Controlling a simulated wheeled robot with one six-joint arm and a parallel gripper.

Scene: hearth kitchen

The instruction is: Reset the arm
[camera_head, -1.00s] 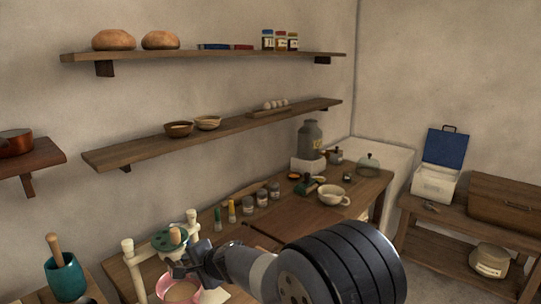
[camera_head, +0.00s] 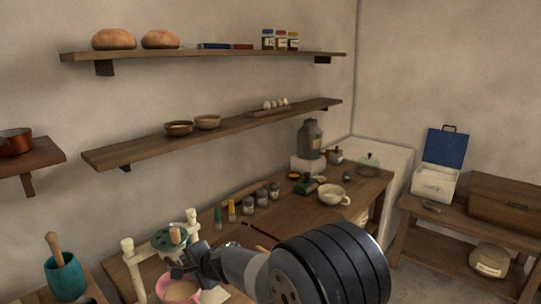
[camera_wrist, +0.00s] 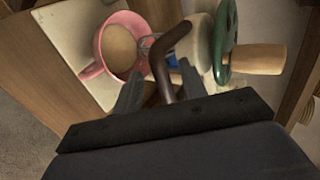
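My gripper (camera_head: 186,266) is at the lower middle of the head view, beside a pink mug with brownish contents (camera_head: 182,290) and a stand with a green wheel (camera_head: 168,240). In the wrist view, the two fingers (camera_wrist: 160,92) are spread apart. A brown bent rod (camera_wrist: 160,68) shows between them; I cannot tell whether they touch it. The pink mug (camera_wrist: 98,50) is ahead to the left of the fingers, on a pale board. The green wheel (camera_wrist: 219,45) with its wooden knob (camera_wrist: 258,59) is to the right.
Jars (camera_head: 261,196) stand along the wall side of the counter, with a cream cup (camera_head: 332,194) farther right. A teal pot with a wooden handle (camera_head: 64,275) is at the lower left. Wall shelves (camera_head: 215,131) hang above. The air right of my arm looks clear.

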